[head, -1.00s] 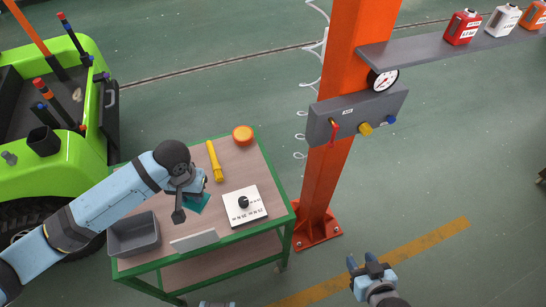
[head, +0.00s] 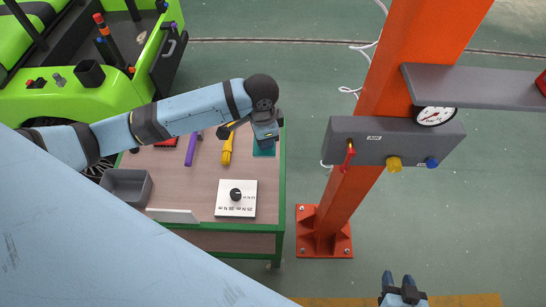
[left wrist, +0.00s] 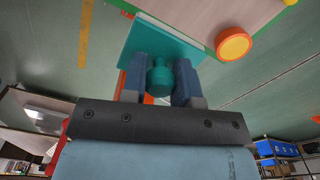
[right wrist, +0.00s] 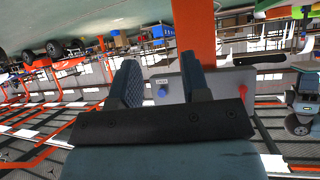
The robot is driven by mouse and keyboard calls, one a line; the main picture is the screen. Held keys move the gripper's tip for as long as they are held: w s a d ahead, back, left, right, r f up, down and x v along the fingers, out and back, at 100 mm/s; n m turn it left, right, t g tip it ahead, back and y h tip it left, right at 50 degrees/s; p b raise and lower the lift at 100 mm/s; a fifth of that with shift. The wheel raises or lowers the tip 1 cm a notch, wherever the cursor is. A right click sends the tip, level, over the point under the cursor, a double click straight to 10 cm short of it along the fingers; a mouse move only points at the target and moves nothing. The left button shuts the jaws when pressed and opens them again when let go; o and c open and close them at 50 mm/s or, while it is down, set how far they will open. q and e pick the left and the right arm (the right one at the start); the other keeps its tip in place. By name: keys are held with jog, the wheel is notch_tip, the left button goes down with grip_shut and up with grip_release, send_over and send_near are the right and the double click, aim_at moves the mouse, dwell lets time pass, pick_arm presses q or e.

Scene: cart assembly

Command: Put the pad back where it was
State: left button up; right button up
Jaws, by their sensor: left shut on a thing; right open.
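The teal pad (head: 264,148) has a round teal knob and is held over the far right part of the table (head: 188,185), near its edge. My left gripper (head: 264,136) is shut on that knob. In the left wrist view the pad (left wrist: 150,38) lies just beyond the fingers (left wrist: 158,82), tilted in the picture, with the floor behind much of it. I cannot tell its height over the table. My right gripper (head: 403,282) is open and empty, away from the table at the lower right.
On the table are a white plate with a black knob (head: 236,208), a yellow tool (head: 227,145), a purple tool (head: 192,150), a grey bin (head: 128,187) and a white board (head: 172,215). An orange disc (left wrist: 233,43) shows at the edge. An orange post (head: 340,205) stands to the right.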

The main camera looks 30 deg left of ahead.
pick_arm(q)
jog(key=w+m+b, duration=0.1)
jog(key=m, duration=0.2)
jog(key=w+m+b, duration=0.1)
jog(key=m+b, duration=0.1)
jog(key=m, duration=0.2)
jog(key=w+m+b, duration=0.1)
jog(key=m+b, duration=0.1)
jog(key=m, duration=0.2)
jog(key=shift+w+a+r, duration=0.15)
jog(key=shift+a, duration=0.15)
jog(key=w+f+m+b, duration=0.1)
jog(key=f+m+b, duration=0.1)
jog(key=f+m, duration=0.2)
jog(key=a+f+m+b, duration=0.1)
jog(key=f+m+b, duration=0.2)
jog(key=m, duration=0.3)
jog(key=w+f+m+b, duration=0.1)
jog(key=f+m+b, duration=0.1)
jog(key=f+m, duration=0.3)
jog(key=shift+w+a+f+m, duration=0.15)
jog(key=shift+w+m, duration=0.15)
jog(key=shift+m, duration=0.2)
jog(key=shift+f+b, duration=0.3)
jog(key=shift+f, duration=2.35)
pick_arm(e)
notch_tip(320, 180, down, 12)
jog(key=a, duration=0.1)
jog(key=shift+w+a, duration=0.2)
jog(key=shift+w, duration=0.1)
